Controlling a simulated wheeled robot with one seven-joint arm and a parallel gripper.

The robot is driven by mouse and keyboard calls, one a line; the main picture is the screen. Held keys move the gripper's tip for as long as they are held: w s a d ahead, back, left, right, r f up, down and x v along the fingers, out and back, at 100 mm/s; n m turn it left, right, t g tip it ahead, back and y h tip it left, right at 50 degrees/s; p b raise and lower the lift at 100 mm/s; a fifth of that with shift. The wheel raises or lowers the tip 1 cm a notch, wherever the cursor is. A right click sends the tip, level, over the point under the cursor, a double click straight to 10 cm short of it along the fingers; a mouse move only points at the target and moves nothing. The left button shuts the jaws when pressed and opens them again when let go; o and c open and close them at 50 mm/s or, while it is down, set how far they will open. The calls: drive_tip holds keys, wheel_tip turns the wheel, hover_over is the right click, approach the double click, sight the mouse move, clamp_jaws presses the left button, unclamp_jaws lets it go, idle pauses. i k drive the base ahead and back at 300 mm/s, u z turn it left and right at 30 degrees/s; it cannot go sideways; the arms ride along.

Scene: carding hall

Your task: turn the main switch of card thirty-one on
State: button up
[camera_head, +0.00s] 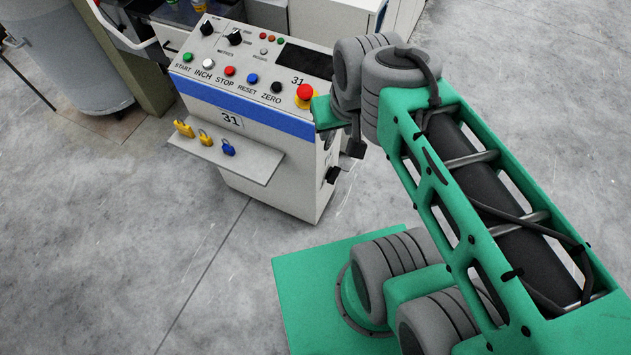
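My gripper (340,132) is at the cabinet's upper right edge, above the black handle. It is small and partly covered by my wrist, so its fingers' opening is unclear.
The panel carries coloured buttons, black knobs and a red emergency stop (305,93) close to my gripper. A front shelf (250,160) holds yellow padlocks (205,137) and a blue padlock (228,148). A grey bin (75,50) stands at left. Floor right of the cabinet is clear.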

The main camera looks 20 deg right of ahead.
sight(331, 176)
drive_tip(key=u, duration=1.15)
drive_tip(key=k, duration=0.95)
drive_tip(key=u, duration=0.3)
